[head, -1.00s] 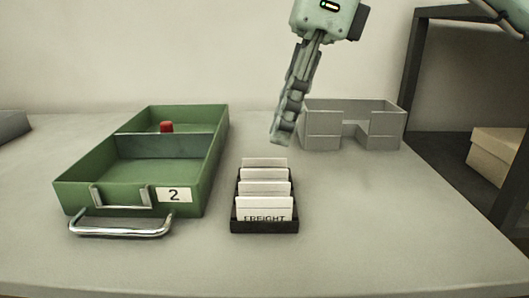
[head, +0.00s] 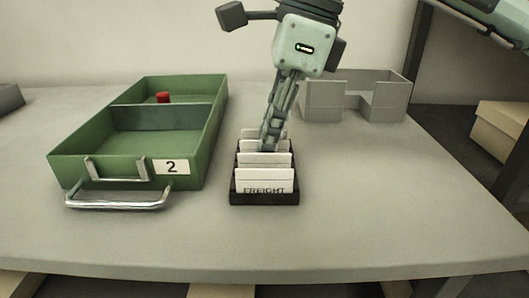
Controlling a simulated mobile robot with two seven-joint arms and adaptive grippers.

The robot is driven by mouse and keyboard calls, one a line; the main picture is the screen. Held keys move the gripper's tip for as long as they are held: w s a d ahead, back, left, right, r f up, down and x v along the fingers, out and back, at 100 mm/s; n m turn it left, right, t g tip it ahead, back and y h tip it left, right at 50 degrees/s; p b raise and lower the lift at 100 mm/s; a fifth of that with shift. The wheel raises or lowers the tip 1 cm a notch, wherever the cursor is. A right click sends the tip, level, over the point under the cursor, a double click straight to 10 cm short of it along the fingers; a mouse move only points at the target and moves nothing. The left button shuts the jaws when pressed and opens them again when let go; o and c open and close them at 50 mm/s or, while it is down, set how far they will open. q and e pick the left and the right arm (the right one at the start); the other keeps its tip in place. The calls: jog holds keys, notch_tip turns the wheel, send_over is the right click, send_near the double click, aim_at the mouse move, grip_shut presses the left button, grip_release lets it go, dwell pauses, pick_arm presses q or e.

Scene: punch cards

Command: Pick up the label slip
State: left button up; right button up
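Several white slips stand upright in a black holder (head: 264,199) near the middle of the table. The front slip (head: 264,180) reads FREIGHT; I cannot tell which one the task calls the label slip. My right gripper (head: 268,147) comes down from above, its fingers slanting down and to the left. Its tips are at the slips behind the front ones and partly cover the rear slips. The fingers are seen edge-on, so their opening, and whether they touch or hold a slip, cannot be told. My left gripper is not in view.
A green two-part tray (head: 214,125) with a metal handle, marked 2, stands left of the holder with a red piece (head: 162,97) in its rear compartment. A grey open box (head: 323,101) stands behind right. A cardboard box (head: 499,130) is at far right. The table front is clear.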

grip_shut()
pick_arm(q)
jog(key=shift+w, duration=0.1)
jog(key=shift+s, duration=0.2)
